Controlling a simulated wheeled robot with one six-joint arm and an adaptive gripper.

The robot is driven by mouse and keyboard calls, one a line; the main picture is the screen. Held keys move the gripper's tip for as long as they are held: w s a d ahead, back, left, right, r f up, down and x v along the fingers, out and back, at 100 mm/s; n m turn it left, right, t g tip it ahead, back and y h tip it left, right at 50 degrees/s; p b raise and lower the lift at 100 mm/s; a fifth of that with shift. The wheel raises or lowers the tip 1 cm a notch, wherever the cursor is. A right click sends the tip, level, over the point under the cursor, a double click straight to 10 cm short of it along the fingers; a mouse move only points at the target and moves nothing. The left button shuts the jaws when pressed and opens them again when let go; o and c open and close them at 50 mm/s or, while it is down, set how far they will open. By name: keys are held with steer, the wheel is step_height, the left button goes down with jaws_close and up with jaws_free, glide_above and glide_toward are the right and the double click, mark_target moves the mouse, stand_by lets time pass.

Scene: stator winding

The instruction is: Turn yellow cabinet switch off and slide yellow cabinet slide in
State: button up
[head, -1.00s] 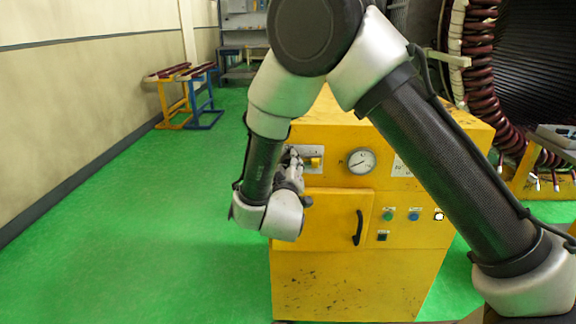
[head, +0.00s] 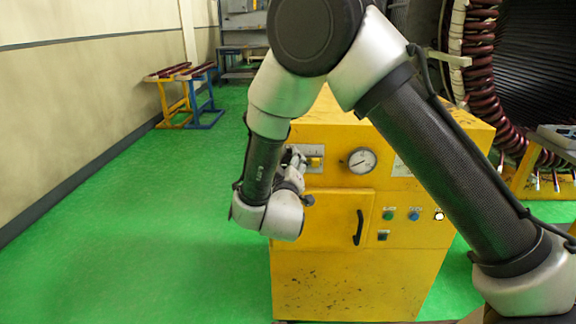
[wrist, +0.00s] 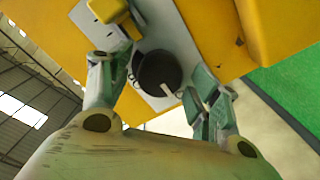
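The yellow cabinet (head: 345,285) stands in front of me. A metal plate (wrist: 186,48) on it bears a round black knob (wrist: 155,70) with a white pointer mark, seen in the wrist view. Beside the knob is a yellow tab (wrist: 108,9), likely the slide; it also shows in the head view (head: 315,162). My gripper (wrist: 152,88) is at the plate, its two fingers apart on either side of the knob. I cannot tell whether either finger touches it. In the head view my gripper (head: 298,160) hides the knob.
The cabinet front has a round gauge (head: 361,160), a door with a black handle (head: 358,228) and several small buttons (head: 413,214). A large stator (head: 480,60) stands behind at the right. Yellow and blue trestles (head: 190,95) stand at the back left. The green floor at left is clear.

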steer(key=s, duration=1.2)
steer(key=shift+a, duration=0.2)
